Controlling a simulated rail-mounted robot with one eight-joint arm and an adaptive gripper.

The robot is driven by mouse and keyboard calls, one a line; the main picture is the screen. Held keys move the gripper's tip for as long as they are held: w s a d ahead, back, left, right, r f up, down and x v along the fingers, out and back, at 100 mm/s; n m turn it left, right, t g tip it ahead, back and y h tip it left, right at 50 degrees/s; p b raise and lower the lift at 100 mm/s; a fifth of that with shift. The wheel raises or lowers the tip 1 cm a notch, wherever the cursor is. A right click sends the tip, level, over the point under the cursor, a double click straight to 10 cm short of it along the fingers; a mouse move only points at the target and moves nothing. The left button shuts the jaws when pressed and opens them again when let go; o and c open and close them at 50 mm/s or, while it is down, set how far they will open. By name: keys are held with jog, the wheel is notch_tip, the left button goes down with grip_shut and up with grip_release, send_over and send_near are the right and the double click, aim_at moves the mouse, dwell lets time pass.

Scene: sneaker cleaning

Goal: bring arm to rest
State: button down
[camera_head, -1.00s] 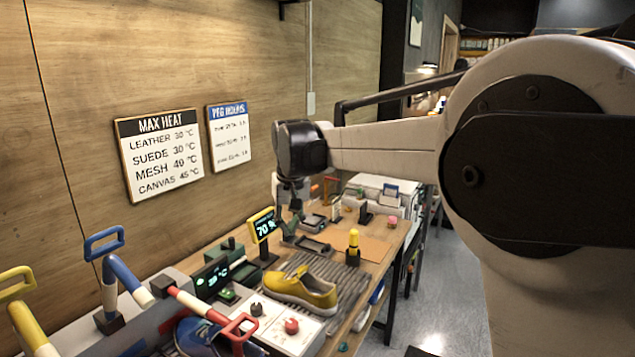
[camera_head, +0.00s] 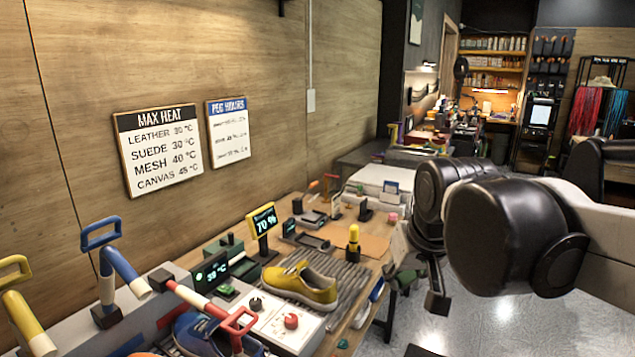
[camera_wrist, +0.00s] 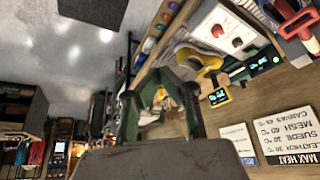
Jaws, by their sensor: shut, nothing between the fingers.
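My gripper (camera_wrist: 165,78) shows at the middle of the wrist view as dark green fingers, shut and empty, with the bench beyond it. In the head view my black wrist joints hang at the right, over the floor beside the bench's right edge. The fingers are small and partly hidden there. The yellow shoe (camera_head: 302,287) rests on the grey ribbed mat (camera_head: 352,283), apart from my arm. It also shows upside down in the wrist view (camera_wrist: 208,62).
A blue shoe (camera_head: 203,335) sits at the lower left by colored handles (camera_head: 110,260). A white control panel (camera_head: 283,325), a 70 % display (camera_head: 263,220) and a white box (camera_head: 383,184) stand on the bench. The grey floor (camera_head: 480,325) at the right is open.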

jog(key=s+d+f, duration=0.2)
jog(key=s+f, duration=0.2)
jog(key=s, duration=0.2)
jog(key=s+d+f+m+t, duration=0.1)
jog(key=s+d+f, duration=0.2)
jog(key=s, duration=0.3)
jog(key=shift+d+f+t+h+b, duration=0.3)
jog(key=shift+d+f+b, duration=0.1)
jog(key=shift+f, duration=0.45)
